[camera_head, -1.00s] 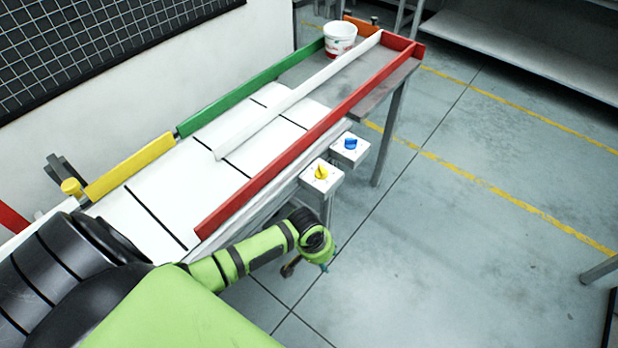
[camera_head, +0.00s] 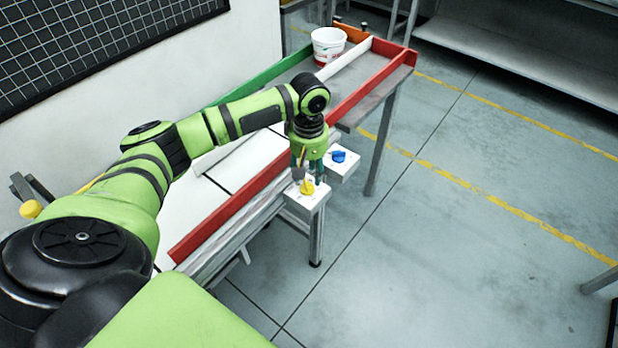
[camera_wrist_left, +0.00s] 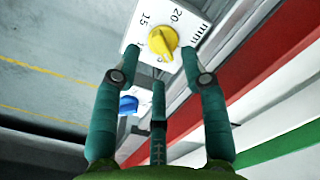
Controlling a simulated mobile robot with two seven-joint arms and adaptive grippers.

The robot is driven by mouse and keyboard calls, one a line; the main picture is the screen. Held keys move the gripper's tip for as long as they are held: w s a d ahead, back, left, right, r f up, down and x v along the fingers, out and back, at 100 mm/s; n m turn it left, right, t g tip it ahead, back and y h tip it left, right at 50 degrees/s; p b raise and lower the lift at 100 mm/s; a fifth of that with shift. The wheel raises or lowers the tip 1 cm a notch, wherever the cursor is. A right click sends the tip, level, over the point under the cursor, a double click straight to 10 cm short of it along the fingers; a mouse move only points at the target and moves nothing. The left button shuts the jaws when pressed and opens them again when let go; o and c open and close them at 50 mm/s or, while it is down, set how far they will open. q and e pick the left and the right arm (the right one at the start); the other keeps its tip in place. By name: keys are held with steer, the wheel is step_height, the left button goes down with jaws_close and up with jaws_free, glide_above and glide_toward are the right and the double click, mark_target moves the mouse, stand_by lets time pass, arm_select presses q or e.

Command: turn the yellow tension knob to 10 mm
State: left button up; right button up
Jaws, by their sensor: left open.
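The yellow tension knob (camera_head: 307,187) sits on a white box beside the conveyor's near side. In the left wrist view the yellow knob (camera_wrist_left: 163,41) is on a white panel with the marks 15, 20 and mm; its pointer's exact reading is unclear. My left gripper (camera_head: 308,172) hangs over the knob, fingers pointing down. In the left wrist view the gripper's teal fingers (camera_wrist_left: 160,62) are spread, two of them on either side of the knob in the picture; I cannot tell if they touch it. My right gripper is out of view.
A blue knob (camera_head: 338,156) is on a neighbouring white box. A red rail (camera_head: 225,217) runs along the conveyor beside the boxes. A white cup (camera_head: 327,46) stands at the far end. The floor (camera_head: 460,250) to the right is open.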

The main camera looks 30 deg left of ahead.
mark_target(309, 183)
arm_select(q)
steer(key=shift+f, duration=1.8)
steer(key=shift+c, duration=0.4)
jaws_close()
